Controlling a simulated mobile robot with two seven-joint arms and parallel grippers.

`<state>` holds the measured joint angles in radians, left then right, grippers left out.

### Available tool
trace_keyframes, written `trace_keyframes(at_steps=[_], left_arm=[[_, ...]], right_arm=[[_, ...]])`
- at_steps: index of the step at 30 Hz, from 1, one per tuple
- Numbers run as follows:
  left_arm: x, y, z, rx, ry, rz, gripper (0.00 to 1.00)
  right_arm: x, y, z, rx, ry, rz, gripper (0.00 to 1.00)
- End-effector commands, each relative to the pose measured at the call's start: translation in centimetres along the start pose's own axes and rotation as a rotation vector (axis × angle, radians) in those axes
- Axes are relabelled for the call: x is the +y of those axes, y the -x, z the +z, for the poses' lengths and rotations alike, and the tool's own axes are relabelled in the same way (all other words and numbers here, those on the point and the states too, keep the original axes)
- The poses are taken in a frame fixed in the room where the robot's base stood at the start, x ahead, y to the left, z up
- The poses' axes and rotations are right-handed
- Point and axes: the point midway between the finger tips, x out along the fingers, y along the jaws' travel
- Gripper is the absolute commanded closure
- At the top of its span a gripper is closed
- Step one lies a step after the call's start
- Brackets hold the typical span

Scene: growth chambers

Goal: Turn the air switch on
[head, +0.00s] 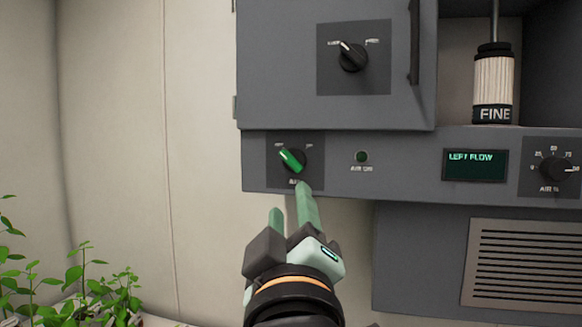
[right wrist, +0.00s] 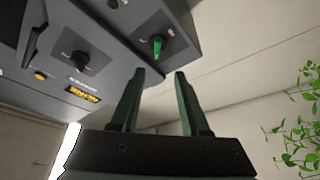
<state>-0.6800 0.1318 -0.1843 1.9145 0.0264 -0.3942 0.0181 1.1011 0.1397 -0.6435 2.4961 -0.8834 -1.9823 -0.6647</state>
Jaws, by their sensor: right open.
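The air switch (head: 291,158) is a rotary knob with a green handle on a dark square plate, low on the left of the grey cabinet front. Its handle points to the upper left, toward a small label too blurred to read. My right gripper (head: 289,198) is just below the switch in the head view, open and empty. In the right wrist view the switch (right wrist: 157,46) shows beyond and between the open fingertips (right wrist: 160,73), apart from them. A dark green lamp (head: 361,157) sits right of the switch. My left gripper is not in view.
Above is a black knob (head: 352,56) on a cabinet door (head: 280,70) with a dark handle. To the right are a LEFT FLOW display (head: 475,165), a dial (head: 554,168) and a vent grille (head: 530,265). Plants (head: 85,285) stand lower left. The pale wall left is bare.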

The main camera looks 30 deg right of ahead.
Motion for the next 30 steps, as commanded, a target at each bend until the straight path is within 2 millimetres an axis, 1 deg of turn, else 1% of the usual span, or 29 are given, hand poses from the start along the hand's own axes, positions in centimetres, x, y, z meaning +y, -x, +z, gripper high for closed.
trace_keyframes(at_steps=[2,5,8,15,18,21,25,30], left_arm=[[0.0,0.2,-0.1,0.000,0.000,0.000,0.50],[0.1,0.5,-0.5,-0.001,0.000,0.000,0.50],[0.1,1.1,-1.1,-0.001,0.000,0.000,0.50],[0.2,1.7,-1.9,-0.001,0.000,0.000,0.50],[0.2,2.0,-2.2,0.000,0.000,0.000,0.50],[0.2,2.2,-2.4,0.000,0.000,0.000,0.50],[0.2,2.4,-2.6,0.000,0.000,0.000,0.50],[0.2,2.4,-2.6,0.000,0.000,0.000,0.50]], right_arm=[[0.6,-0.1,-0.1,-0.003,-0.005,0.010,0.54],[0.8,-1.0,-0.1,-0.007,-0.003,0.012,0.54],[0.9,-2.7,-0.1,-0.010,-0.002,0.011,0.54],[0.8,-7.7,0.1,-0.010,-0.002,0.011,0.54],[0.8,-9.5,0.0,-0.008,-0.002,0.011,0.54],[0.8,-10.9,0.0,-0.007,-0.003,0.010,0.54],[0.7,-11.9,0.0,-0.005,-0.005,0.010,0.54],[0.6,-12.3,0.1,-0.004,-0.006,0.008,0.54]])
